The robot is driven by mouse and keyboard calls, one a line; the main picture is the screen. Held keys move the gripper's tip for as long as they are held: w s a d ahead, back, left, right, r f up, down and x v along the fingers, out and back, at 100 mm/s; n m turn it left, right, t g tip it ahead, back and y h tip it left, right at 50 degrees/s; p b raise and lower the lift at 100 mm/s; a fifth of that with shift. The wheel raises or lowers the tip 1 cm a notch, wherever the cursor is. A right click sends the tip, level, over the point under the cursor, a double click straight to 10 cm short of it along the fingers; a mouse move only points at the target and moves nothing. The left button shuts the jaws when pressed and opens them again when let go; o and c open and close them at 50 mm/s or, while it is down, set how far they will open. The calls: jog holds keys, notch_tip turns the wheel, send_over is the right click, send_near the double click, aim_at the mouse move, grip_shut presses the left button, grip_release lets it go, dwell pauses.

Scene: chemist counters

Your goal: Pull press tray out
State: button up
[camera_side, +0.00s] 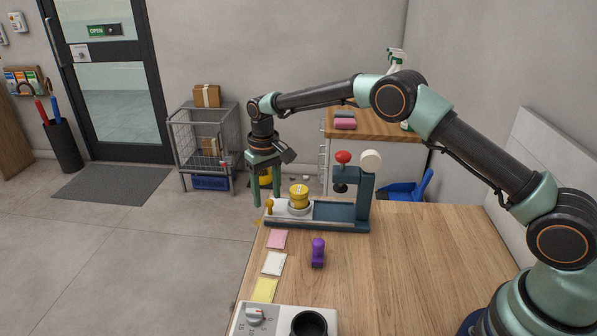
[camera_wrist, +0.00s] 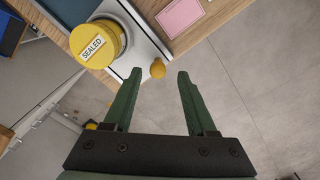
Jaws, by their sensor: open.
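The press (camera_side: 365,195) is a dark teal frame with a red knob on top, at the far left part of the wooden counter. Its pale tray (camera_side: 278,212) sits at the left end of the press base, with a yellow sealed container (camera_side: 299,193) on it. The tray (camera_wrist: 150,48) ends in a small yellow-orange knob (camera_wrist: 158,69), which shows in the wrist view. My gripper (camera_wrist: 159,75) is open, its two green fingers pointing toward the knob, one on either side in the picture. I cannot tell whether the knob is fully between the fingers.
Pink, white and yellow notes (camera_side: 274,263) lie along the counter's left edge. A purple stamp (camera_side: 318,252) stands near the press. A grey device (camera_side: 285,320) is at the front. The wooden counter (camera_side: 420,245) is clear to the right.

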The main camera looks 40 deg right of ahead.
notch_tip(320, 180, up, 11)
dwell(0.3)
jog(key=shift+r, duration=0.1)
jog(key=s+d+r+t, duration=0.3)
jog(key=s+d+r, duration=0.2)
jog(key=s+r, duration=0.6)
jog(key=s+d+f+t, duration=0.1)
jog(key=s+d, duration=0.1)
jog(key=s, duration=0.6)
jog(key=s+d+f+t, duration=0.1)
jog(key=s+d+f, duration=0.1)
jog(key=s, duration=0.6)
jog(key=shift+s+t, duration=0.3)
